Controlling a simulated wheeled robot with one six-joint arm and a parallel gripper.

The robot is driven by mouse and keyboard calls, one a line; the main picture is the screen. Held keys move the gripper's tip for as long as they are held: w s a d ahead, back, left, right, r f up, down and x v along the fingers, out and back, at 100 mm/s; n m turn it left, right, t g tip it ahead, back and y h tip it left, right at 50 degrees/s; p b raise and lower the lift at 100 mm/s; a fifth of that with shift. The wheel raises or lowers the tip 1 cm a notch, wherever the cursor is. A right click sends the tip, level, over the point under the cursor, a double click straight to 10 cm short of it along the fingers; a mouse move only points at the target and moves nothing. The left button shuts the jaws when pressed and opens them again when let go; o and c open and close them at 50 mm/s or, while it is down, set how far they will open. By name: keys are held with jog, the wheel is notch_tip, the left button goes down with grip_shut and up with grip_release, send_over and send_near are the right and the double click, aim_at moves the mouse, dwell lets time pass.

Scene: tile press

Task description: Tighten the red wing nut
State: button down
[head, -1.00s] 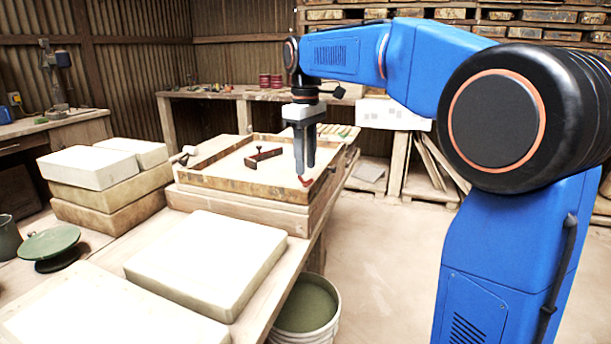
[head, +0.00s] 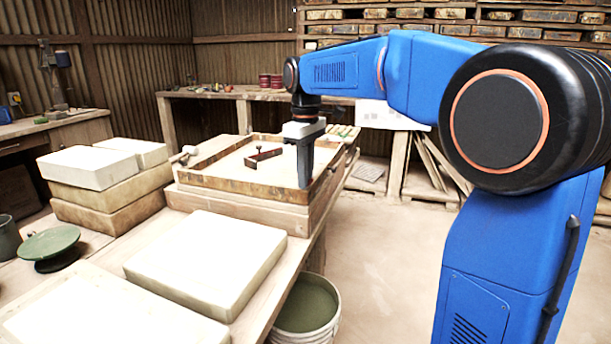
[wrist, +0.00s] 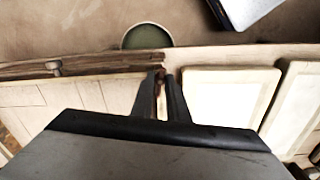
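The red wing nut is hidden behind my gripper in the head view. In the wrist view, a small dark reddish spot (wrist: 161,72) shows at the fingertips and may be part of it. My gripper (head: 305,184) points straight down at the near right corner of the wooden tile press frame (head: 240,187). Its two fingers overlap in the head view. In the wrist view, my gripper (wrist: 163,74) shows a narrow gap between the fingers. I cannot tell whether they grip the nut.
A dark, angled bracket (head: 262,159) lies on the pale bed inside the frame. A large pale slab (head: 207,262) lies in front of the press, and stacked slabs (head: 90,168) stand left. A bucket (head: 306,308) stands on the floor beside the bench. The floor at right is open.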

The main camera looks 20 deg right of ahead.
jog(key=m, duration=0.7)
jog(key=shift+m, duration=0.3)
jog(key=m, duration=0.4)
jog(key=shift+m, duration=2.1)
jog(key=c, duration=1.7)
grip_release()
